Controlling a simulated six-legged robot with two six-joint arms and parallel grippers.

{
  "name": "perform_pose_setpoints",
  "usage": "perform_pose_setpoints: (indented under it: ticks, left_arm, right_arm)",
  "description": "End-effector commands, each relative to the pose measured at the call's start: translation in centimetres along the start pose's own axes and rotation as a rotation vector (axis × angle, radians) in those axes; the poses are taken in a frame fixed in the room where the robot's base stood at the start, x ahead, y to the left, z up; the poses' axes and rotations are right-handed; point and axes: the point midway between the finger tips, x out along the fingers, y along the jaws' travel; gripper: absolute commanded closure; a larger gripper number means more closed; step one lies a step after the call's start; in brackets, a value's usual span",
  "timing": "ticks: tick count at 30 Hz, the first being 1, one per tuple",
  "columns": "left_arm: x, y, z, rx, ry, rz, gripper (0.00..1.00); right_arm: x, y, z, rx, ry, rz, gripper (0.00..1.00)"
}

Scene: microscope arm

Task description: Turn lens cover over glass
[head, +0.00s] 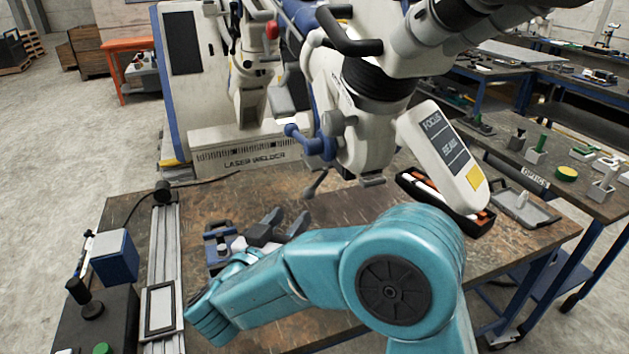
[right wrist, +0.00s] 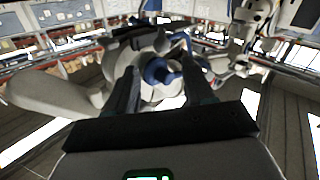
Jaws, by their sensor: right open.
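The microscope head (head: 355,140) hangs over the brown bench on its arm. A blue knob (head: 308,141) sits on its left side. A small dark lever (head: 315,184) hangs below the head, and a small flat piece (head: 372,181) shows under its lower end. I cannot tell which part is the lens cover. My right gripper (head: 284,222) is below and left of the head, open and empty, pointing up to the right. In the right wrist view its fingers (right wrist: 160,68) are spread, with the blue knob and pale microscope underside beyond them. My left gripper is out of view.
A control box labelled FOCUS (head: 440,155) hangs right of the head, above a dark tray (head: 480,222). A blue-and-grey fixture (head: 219,245) lies beside my right wrist. A metal rail (head: 163,250) runs along the left. The bench (head: 345,207) is bare below the head.

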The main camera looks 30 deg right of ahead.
Motion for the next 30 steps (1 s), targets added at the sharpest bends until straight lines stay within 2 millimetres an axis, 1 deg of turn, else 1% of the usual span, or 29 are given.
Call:
perform_pose_setpoints:
  ticks: [1, 9, 12, 15, 18, 21, 30]
  left_arm:
    - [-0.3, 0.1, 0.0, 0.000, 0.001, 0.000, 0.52]
    - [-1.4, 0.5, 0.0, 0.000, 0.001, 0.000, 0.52]
    - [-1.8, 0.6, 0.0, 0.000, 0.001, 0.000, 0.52]
    - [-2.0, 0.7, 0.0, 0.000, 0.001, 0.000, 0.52]
    - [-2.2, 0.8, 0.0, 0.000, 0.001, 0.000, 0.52]
    - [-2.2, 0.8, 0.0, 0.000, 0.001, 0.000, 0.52]
    - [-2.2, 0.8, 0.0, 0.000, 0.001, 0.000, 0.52]
  right_arm:
    - [1.2, 0.2, -0.1, -0.001, -0.003, 0.007, 0.48]
    - [7.7, 0.3, -0.1, -0.001, -0.003, 0.006, 0.48]
    - [9.8, 0.2, -0.1, -0.001, -0.002, 0.005, 0.48]
    - [11.5, 0.1, -0.1, -0.002, -0.001, 0.004, 0.48]
    - [12.7, -0.1, -0.1, -0.002, -0.001, 0.002, 0.48]
    - [13.4, -0.1, -0.1, -0.001, 0.000, 0.001, 0.48]
    - [13.6, -0.3, 0.0, -0.001, -0.001, 0.000, 0.48]
